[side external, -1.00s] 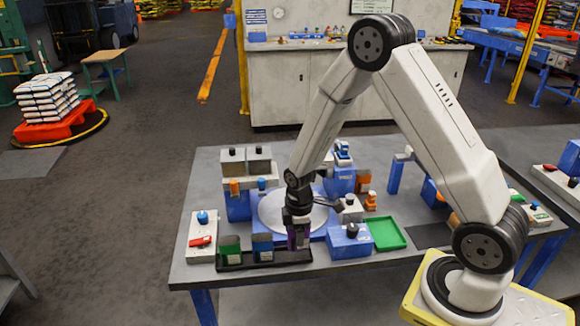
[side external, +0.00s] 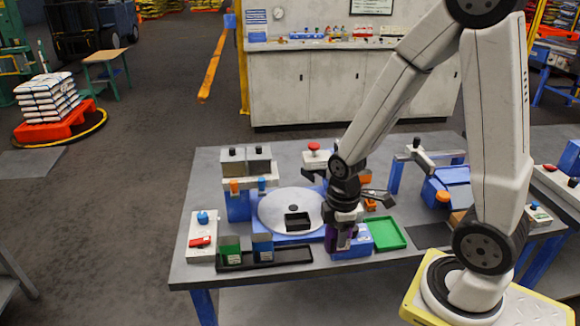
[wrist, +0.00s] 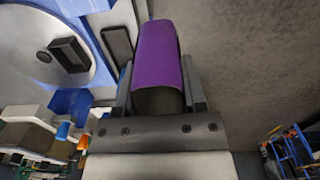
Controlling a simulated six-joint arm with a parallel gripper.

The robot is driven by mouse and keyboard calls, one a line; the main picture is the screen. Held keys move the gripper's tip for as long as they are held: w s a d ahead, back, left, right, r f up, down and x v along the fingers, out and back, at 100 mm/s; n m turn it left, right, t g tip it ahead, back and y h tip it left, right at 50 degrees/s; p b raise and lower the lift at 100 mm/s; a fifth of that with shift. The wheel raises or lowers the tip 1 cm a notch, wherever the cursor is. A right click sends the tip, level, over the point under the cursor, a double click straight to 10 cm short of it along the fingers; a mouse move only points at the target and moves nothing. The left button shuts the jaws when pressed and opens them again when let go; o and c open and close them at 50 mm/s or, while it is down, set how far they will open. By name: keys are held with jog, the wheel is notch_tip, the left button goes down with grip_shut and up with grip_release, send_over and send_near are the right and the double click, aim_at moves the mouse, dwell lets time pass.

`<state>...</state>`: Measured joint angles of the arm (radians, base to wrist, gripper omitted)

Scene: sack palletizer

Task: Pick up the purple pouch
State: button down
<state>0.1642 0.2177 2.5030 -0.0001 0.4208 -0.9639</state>
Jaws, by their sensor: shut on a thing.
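The purple pouch (wrist: 158,52) is between the two fingers of my gripper (wrist: 160,88) in the wrist view, and the fingers are shut on it. In the side view my gripper (side external: 343,228) points down with the pouch (side external: 332,240) in it, in front of the blue box right of the black tray (side external: 292,256). It looks raised above the table, though the exact height is hard to tell. A green pouch (side external: 230,248) and a blue pouch (side external: 262,247) stand in the tray's left part; its right part is empty.
A round grey plate (side external: 275,208) with a small black block (side external: 298,222) on it lies behind the tray. A green tray (side external: 388,234) is right of my gripper. A white box with red and blue knobs (side external: 202,236) stands at the left.

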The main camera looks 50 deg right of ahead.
jog(key=shift+s+a+r, duration=0.1)
jog(key=shift+s+r, duration=0.2)
jog(key=shift+s, duration=0.35)
jog(key=shift+w, duration=0.1)
